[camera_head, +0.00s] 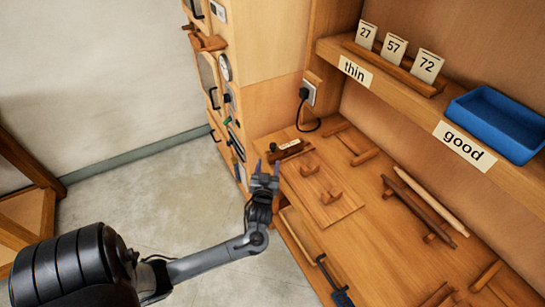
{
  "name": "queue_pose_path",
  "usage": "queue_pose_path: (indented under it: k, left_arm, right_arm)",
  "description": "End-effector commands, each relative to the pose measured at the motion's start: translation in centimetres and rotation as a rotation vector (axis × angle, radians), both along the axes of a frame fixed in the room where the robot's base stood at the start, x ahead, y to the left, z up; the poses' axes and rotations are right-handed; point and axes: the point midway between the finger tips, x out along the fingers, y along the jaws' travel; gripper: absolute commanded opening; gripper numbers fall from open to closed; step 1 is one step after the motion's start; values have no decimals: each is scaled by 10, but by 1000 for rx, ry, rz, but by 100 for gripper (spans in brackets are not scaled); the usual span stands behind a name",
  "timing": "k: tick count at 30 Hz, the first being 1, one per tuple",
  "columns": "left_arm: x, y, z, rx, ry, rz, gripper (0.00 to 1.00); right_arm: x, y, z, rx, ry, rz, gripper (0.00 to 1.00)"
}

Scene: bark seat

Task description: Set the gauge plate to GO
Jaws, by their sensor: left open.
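A small dark-brown wooden block (292,153) sits at the left end of the bench, by the cabinet side. It carries a small white label (289,144) whose text is too small to read. I cannot tell for sure whether this is the gauge plate. My left gripper (267,168) is open and empty, its two fingers pointing away from me. In the picture it is just left of and below the block, at the bench's left edge; I see no contact. My right gripper is not in view.
A flat wooden board (315,195) with pegs lies on the bench. Rods (425,205) rest on supports further right. The shelf above holds number cards (394,48) and a blue tray (498,122). A cabinet (228,70) with handles and a dial stands behind.

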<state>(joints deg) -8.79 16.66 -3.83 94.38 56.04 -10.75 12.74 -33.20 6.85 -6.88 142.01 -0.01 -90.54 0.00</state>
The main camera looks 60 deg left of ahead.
Motion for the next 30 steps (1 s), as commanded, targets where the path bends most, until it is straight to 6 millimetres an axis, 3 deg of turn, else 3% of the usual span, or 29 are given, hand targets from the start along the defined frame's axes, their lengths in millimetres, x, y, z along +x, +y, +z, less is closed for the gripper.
queue_pose_path:
  k: [1,8,22,30]
  left_arm:
    - [3,0,-5,1,-8,-1,55]
    - [15,10,-3,3,-20,-1,55]
    - [59,66,-4,2,-17,-1,55]
    - [73,82,-4,0,-18,-3,55]
  right_arm:
    - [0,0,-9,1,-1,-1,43]
    - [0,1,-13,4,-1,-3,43]
    - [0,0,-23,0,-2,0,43]
    - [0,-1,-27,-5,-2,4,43]
